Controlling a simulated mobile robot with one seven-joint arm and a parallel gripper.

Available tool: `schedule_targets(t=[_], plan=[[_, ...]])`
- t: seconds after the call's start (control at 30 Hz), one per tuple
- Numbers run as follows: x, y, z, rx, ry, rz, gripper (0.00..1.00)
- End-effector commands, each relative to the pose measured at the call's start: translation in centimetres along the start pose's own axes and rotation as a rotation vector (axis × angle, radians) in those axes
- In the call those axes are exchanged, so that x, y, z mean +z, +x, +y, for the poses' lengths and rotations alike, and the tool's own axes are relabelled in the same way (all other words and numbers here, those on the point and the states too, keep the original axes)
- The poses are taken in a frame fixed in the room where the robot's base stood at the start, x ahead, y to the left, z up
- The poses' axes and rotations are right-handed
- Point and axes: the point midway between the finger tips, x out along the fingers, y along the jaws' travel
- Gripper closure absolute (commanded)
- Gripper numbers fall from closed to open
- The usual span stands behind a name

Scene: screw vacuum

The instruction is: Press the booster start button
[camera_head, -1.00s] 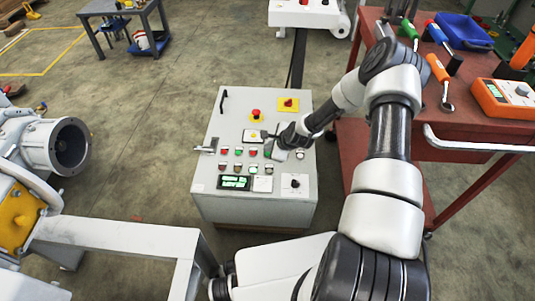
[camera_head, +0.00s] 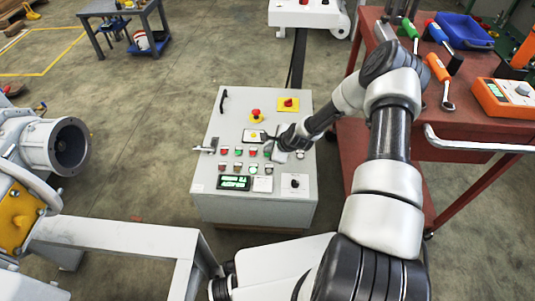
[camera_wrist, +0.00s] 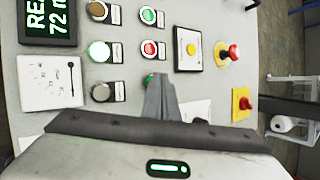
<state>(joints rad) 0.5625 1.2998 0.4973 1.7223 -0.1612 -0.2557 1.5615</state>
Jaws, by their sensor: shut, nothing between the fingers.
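The grey control panel (camera_head: 225,120) carries rows of small buttons. In the wrist view these include a green button (camera_wrist: 148,15), a red button (camera_wrist: 150,48), a bright pale-green lit button (camera_wrist: 100,50) and another green button (camera_wrist: 150,79). Their labels are too small to read, so I cannot tell which is booster start. My gripper (camera_wrist: 161,90) is shut and empty, its tips over the panel beside the partly covered green button. I cannot tell whether they touch. In the head view my gripper (camera_head: 267,138) is over the panel's right part.
A green-text display (camera_head: 234,183) sits low on the panel. A red tool cart (camera_head: 370,150) stands right.

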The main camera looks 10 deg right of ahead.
Motion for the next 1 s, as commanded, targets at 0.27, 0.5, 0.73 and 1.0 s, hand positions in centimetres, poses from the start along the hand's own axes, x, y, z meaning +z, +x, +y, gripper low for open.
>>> schedule_targets(t=[0.27,0.5,0.73,1.0], plan=[[-0.16,0.29,0.16,0.0,0.001,0.0,1.0],[-0.3,0.53,0.29,0.0,0.002,0.0,1.0],[-0.35,0.59,0.31,0.0,0.001,0.0,1.0],[-0.16,0.2,0.12,0.0,0.001,0.001,1.0]])
